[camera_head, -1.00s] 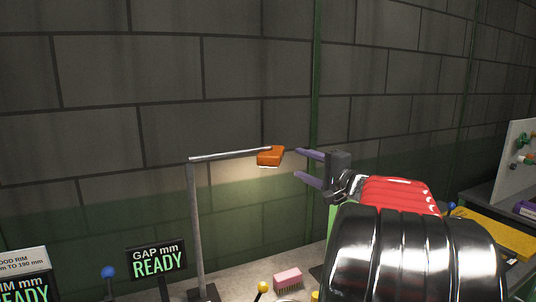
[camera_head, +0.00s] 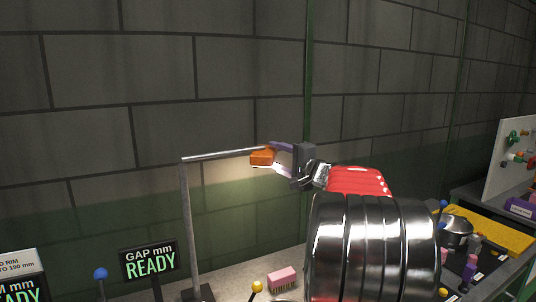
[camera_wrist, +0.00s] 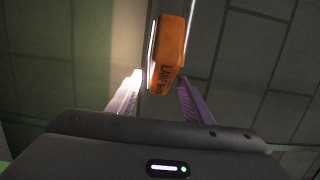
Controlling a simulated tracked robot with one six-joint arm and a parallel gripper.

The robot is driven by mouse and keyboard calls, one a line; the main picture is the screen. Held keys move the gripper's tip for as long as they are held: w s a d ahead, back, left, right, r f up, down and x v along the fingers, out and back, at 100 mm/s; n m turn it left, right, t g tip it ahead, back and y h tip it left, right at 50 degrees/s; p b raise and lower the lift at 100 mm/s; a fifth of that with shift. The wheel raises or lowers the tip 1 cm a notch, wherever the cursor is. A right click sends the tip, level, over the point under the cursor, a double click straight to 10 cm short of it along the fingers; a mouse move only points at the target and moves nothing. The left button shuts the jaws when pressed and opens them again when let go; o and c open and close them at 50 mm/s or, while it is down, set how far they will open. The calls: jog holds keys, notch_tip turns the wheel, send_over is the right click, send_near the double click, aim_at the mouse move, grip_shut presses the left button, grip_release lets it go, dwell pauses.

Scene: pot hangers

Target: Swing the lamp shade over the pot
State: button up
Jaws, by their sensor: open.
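The orange lamp shade (camera_head: 262,157) hangs at the right end of a thin grey lamp arm (camera_head: 222,154) on an upright post, glowing underneath. My gripper (camera_head: 273,158) is open, with its purple fingers reaching to the shade from the right. In the wrist view the shade (camera_wrist: 168,58), with partly legible lettering, stands between and beyond the two fingertips (camera_wrist: 158,86). I cannot tell whether either finger touches it. A small silver pot (camera_head: 457,229) sits at the far right on a dark surface, well away from the shade.
A black "GAP mm READY" sign (camera_head: 150,260) stands left of the lamp post (camera_head: 189,230). A yellow board (camera_head: 497,235) and several small items are at the right. A block wall is behind.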

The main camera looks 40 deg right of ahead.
jog(key=shift+w+d, duration=0.15)
jog(key=shift+w, duration=1.05)
jog(key=shift+w+d, duration=0.15)
jog(key=shift+w, duration=1)
jog(key=shift+c, duration=0.4)
grip_shut()
